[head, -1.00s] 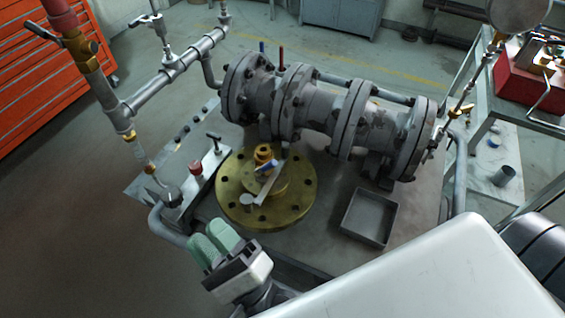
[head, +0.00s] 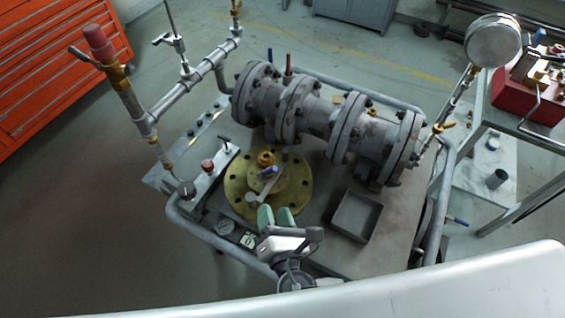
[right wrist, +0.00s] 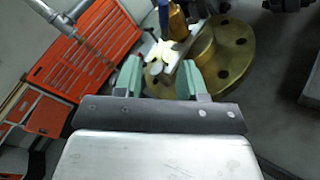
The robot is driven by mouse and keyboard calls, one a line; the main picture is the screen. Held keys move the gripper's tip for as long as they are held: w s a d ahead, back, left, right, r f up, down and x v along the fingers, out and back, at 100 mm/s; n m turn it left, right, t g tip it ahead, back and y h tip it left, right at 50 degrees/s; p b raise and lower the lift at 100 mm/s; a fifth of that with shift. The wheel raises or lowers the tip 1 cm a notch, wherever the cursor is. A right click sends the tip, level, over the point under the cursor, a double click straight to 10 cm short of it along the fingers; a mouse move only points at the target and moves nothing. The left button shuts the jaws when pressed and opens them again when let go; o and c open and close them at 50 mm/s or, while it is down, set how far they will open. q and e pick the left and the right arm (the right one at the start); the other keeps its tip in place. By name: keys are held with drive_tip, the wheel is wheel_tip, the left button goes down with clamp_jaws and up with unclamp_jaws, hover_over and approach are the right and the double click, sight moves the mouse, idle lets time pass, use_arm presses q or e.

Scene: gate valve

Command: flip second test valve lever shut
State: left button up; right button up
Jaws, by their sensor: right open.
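A round brass flange (head: 238,190) lies on the table in front of the grey gate valve body (head: 315,128). On it sits a brass fitting (head: 265,157) with a blue-tipped silver lever (head: 266,188). Red (head: 288,61) and blue (head: 270,55) upright handles show behind the valve body. I cannot tell which lever is the second test valve's. My right gripper (head: 275,216) is open, its green fingers at the flange's front edge. In the right wrist view its fingers (right wrist: 161,79) are apart, with the silver lever (right wrist: 176,52) and flange (right wrist: 235,48) beyond them. My left gripper is not in view.
A grey open tray (head: 357,215) is right of the flange. Pipework with a red-topped valve (head: 100,45) rises at left. A pressure gauge (head: 492,40) stands at right. A tubular rail (head: 215,243) runs along the table's front. A red cabinet (head: 55,65) stands at far left.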

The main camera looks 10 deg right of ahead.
sight(271, 170)
drive_tip(key=shift+n+t+h, duration=0.5)
drive_tip(key=shift+n, duration=0.1)
drive_tip(key=w+p, duration=0.1)
drive_tip(key=w, duration=0.2)
drive_tip(key=w+p, duration=0.1)
drive_tip(key=w, duration=0.3)
drive_tip(key=w+r+p, duration=0.1)
drive_tip(key=w, duration=0.3)
drive_tip(key=shift+d+r, duration=0.1)
drive_tip(key=shift+d, duration=0.15)
clamp_jaws()
